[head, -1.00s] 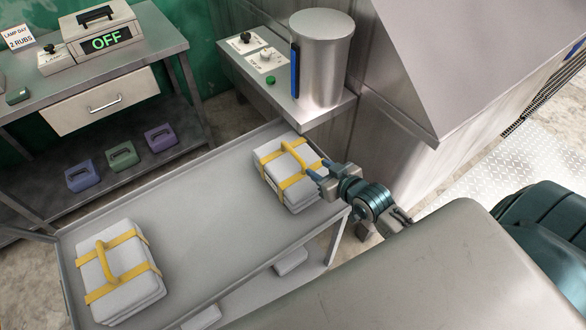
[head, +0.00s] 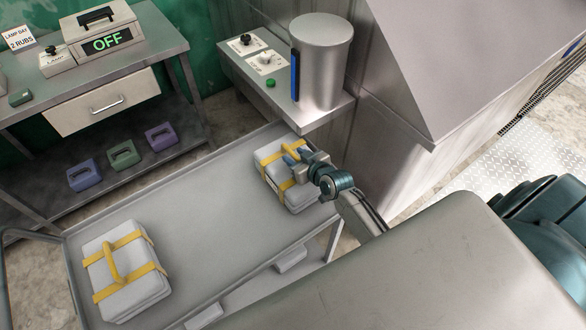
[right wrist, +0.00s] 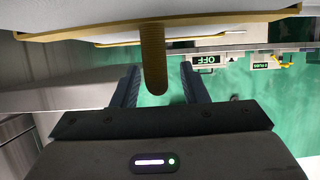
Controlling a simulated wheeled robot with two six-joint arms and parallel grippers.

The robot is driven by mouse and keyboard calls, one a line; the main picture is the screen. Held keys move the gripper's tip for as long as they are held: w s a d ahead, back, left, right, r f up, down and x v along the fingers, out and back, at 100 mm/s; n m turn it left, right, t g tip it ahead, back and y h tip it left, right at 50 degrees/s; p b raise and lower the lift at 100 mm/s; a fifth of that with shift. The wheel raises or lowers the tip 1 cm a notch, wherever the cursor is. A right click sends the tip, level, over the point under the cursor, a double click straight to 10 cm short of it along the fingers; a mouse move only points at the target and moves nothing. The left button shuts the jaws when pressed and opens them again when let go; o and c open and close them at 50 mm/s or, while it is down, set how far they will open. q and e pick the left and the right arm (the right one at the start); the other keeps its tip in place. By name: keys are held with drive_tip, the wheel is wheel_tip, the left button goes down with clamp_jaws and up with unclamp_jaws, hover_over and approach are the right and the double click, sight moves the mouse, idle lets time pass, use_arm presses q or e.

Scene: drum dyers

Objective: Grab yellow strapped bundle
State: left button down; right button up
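Two white bundles with yellow straps and a yellow loop handle lie on the grey trolley top (head: 185,215). One bundle (head: 128,290) is at the near left. The other bundle (head: 265,163) is at the far right and partly hidden by my right gripper (head: 292,160). In the right wrist view, which is upside down, that bundle (right wrist: 100,22) fills the top. Its yellow handle (right wrist: 152,62) reaches between the two dark fingers of my right gripper (right wrist: 158,85). The fingers are apart, with gaps on both sides of the handle. My left gripper is not in view.
A steel ledge with a metal cylinder (head: 322,65), knobs and a green button (head: 271,83) stands just behind the right bundle. A large steel housing (head: 460,60) rises to the right. A bench (head: 90,85) holds an OFF sign box (head: 105,32). The trolley's middle is clear.

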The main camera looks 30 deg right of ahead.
clamp_jaws()
idle(1.4)
drive_tip(key=shift+r, duration=0.15)
